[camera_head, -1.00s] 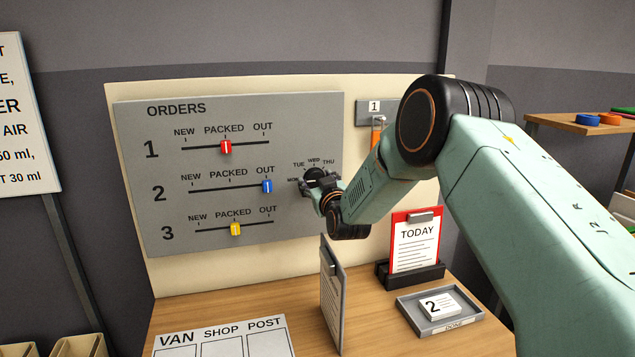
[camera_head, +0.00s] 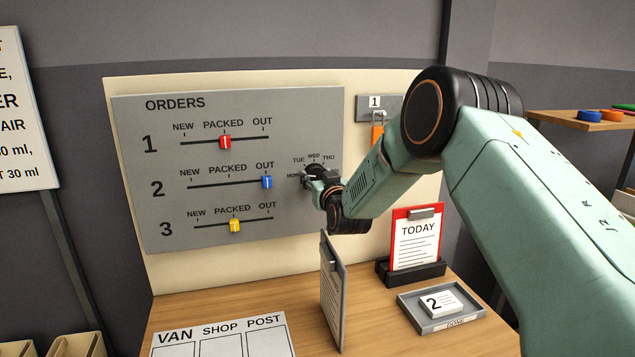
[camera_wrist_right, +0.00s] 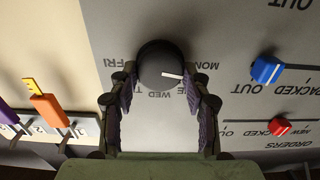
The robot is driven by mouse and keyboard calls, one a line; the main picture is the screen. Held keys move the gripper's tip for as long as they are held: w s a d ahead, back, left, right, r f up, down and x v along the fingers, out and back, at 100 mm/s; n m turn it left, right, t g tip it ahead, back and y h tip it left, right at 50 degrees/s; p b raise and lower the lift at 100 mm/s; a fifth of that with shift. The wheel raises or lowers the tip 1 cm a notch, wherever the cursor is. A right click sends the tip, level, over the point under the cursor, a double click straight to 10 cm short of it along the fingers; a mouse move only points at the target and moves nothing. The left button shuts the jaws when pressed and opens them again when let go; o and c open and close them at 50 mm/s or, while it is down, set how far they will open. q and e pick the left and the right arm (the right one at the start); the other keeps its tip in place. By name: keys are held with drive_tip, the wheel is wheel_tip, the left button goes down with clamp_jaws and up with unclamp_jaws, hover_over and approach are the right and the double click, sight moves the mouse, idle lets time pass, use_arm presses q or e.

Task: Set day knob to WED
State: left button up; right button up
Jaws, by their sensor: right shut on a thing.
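The round black day knob (camera_wrist_right: 160,62) sits on the grey orders panel (camera_head: 285,115), with day labels around it. In the right wrist view, the picture is upside down and the knob's white pointer aims between MON and TUE, away from WED. My right gripper (camera_wrist_right: 160,75) has its two fingers on either side of the knob and is shut on it. In the head view the gripper (camera_head: 311,181) partly covers the knob (camera_head: 315,168) and some labels. My left gripper is out of view.
Red (camera_head: 225,142), blue (camera_head: 267,182) and yellow (camera_head: 235,225) sliders are on the panel left of the knob. A clipboard (camera_head: 333,290) stands upright below. A TODAY card (camera_head: 413,240) and grey tray (camera_head: 405,305) are at right.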

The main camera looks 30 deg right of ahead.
drive_tip(key=m+b, duration=0.3)
drive_tip(key=m, duration=0.1)
drive_tip(key=shift+d+f+m, duration=0.1)
drive_tip(key=shift+m, duration=0.2)
drive_tip(key=m+b, duration=0.3)
drive_tip(key=shift+m, duration=0.4)
drive_tip(key=m+b, duration=0.2)
drive_tip(key=m, duration=0.1)
drive_tip(key=shift+d+f+b, duration=0.1)
drive_tip(key=shift+f+b, duration=0.05)
drive_tip(key=shift+b, duration=0.2)
drive_tip(key=shift+m+b, duration=1.3)
drive_tip(key=shift+m, duration=0.8)
drive_tip(key=o, duration=0.8)
drive_tip(key=shift+s, duration=0.1)
drive_tip(key=o, duration=0.4)
drive_tip(key=shift+s, duration=0.1)
drive_tip(key=shift+c, duration=0.2)
